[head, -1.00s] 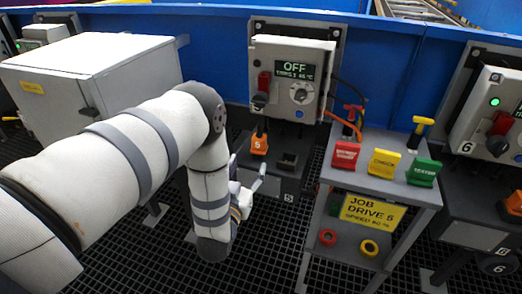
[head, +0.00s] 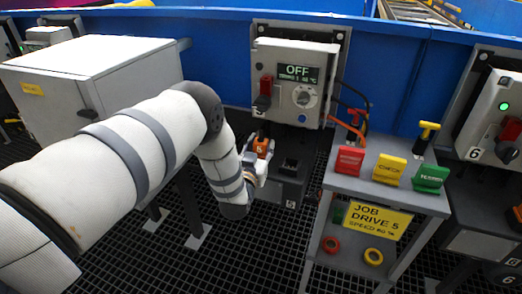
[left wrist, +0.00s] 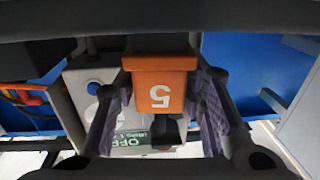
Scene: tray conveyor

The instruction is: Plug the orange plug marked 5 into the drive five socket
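The dark socket block (head: 289,167) stands just right of the plug, above a label 5. My right gripper is not in view.
The drive box (head: 293,80) shows OFF and has a red-handled switch. A grey stand (head: 385,195) with red, yellow and green blocks and a JOB DRIVE 5 sign is close on the right. A white cabinet (head: 100,75) stands left. Drive 6 (head: 492,115) is far right.

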